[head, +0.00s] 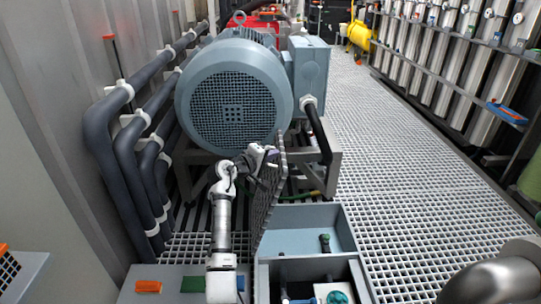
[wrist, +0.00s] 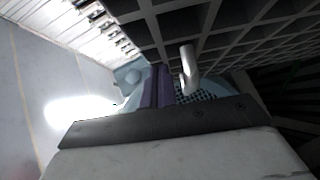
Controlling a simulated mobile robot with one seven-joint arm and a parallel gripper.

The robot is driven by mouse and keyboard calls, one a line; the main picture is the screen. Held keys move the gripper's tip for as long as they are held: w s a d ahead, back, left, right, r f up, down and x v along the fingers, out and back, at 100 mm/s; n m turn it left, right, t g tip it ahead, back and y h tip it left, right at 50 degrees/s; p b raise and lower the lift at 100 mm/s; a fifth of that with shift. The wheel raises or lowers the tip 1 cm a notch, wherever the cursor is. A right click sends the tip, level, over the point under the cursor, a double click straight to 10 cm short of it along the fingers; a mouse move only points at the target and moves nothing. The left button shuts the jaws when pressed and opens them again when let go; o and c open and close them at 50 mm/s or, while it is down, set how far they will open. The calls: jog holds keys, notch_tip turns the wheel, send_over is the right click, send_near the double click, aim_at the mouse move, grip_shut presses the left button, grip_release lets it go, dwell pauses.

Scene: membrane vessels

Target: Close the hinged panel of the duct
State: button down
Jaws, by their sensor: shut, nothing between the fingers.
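The hinged panel (head: 268,200) is a dark grating. It stands nearly upright along the left side of the open blue-grey duct (head: 345,236) in the floor and shows almost edge-on. In the wrist view the panel (wrist: 225,25) fills the upper right as a grid of square openings. My gripper (head: 271,156), with purple fingers, is at the panel's upper part, on its left side. In the wrist view the shut fingers (wrist: 157,86) are close to the panel, beside a small white post (wrist: 188,66). Whether they touch the panel cannot be told.
A large blue-grey motor (head: 235,95) stands just behind the panel. Dark pipes (head: 125,150) run along the left wall. The duct holds fittings, including a green round part (head: 337,297). An orange block (head: 148,286) lies front left. The grated walkway (head: 410,170) at right is clear.

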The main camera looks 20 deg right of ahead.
jog(key=s+d+f+m+y+p, duration=0.2)
jog(key=s+d+f+p, duration=0.15)
jog(key=d, duration=0.55)
jog(key=s+d+f+m+y+p, duration=0.1)
jog(key=s+d+f+y+p, duration=0.15)
jog(key=d+f, duration=0.45)
jog(key=s+d+f+m+y+b, duration=0.1)
jog(key=d+f+y+b, duration=0.1)
jog(key=d+f+b, duration=0.6)
jog(key=s+d+f+m+y+b, duration=0.2)
jog(key=d+f+b, duration=0.5)
jog(key=f+b, duration=0.4)
jog(key=shift+d+f, duration=0.35)
jog(key=shift+f, duration=0.6)
jog(key=shift+y, duration=0.25)
jog(key=shift+r, duration=0.1)
